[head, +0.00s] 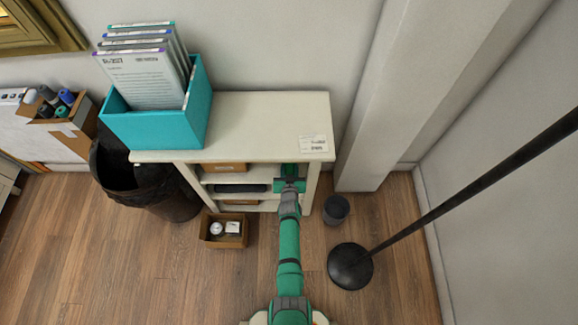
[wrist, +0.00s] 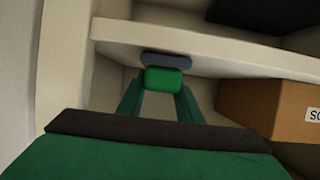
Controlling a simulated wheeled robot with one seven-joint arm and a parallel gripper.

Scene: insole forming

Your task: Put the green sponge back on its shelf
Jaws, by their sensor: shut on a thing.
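The green sponge (wrist: 165,80) sits between the fingers of my gripper (wrist: 160,100) in the wrist view. My gripper is shut on it. A blue-grey rounded thing (wrist: 166,60) shows just beyond the sponge, against the shelf board (wrist: 200,42); I cannot tell whether they touch. In the head view, my gripper (head: 290,172) reaches into the upper right compartment of the cream shelf unit (head: 260,115). The unit's top partly hides the gripper there, and I cannot make out the sponge clearly.
A cardboard box (wrist: 270,110) stands beside the gripper inside the compartment, with the side wall (wrist: 65,60) opposite. A dark item (head: 240,188) lies on the shelf below. On the floor are a small open box (head: 223,240), a grey cup (head: 336,209) and a black stand base (head: 350,267).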

